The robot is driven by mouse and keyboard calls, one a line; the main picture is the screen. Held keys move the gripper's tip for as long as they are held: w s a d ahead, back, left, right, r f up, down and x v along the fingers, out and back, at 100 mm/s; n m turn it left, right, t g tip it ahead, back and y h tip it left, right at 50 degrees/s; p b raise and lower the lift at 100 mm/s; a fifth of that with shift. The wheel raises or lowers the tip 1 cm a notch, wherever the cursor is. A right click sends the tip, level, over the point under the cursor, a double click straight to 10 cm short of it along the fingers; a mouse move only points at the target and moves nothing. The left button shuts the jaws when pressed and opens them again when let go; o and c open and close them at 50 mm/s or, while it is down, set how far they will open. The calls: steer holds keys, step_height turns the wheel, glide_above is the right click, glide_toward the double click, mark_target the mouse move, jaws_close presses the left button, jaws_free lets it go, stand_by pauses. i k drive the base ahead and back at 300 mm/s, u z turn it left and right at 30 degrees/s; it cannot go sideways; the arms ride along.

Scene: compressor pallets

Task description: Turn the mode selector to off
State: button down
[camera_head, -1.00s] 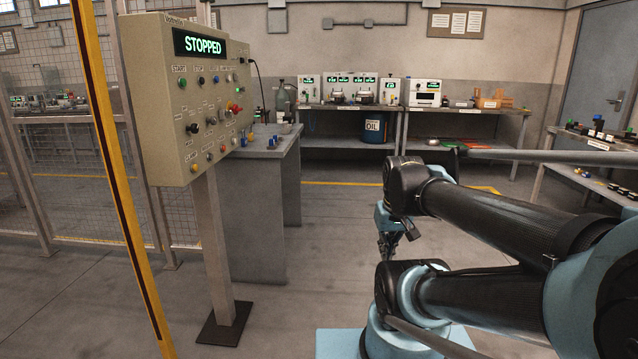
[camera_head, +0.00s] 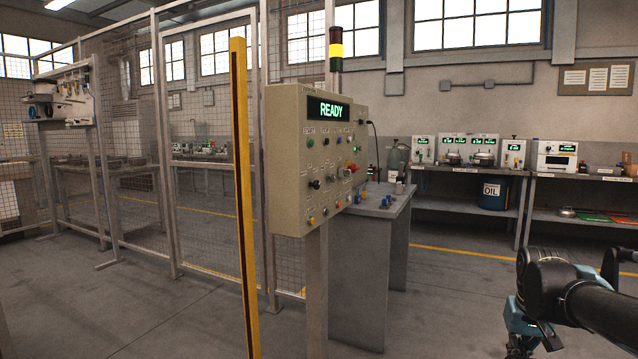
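The beige control panel (camera_head: 285,170) stands on a post left of centre, seen at an angle. Its display (camera_head: 328,109) reads READY in green. Small buttons and knobs cover its front. A black knob (camera_head: 315,184) on the lower left part looks like a selector. The labels are too small to read, so I cannot tell which knob is the mode selector or how it is set. My gripper (camera_head: 520,345) hangs low at the bottom right, well away from the panel. It is small, dark and partly cut off, so its fingers are unclear.
A yellow post (camera_head: 242,200) stands just left of the panel. Mesh fencing (camera_head: 110,180) runs behind it. A grey bench (camera_head: 362,255) stands behind the panel's right side. Open floor (camera_head: 440,305) lies between panel and arm.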

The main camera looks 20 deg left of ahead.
mark_target(316, 185)
steer(key=u, duration=1.3)
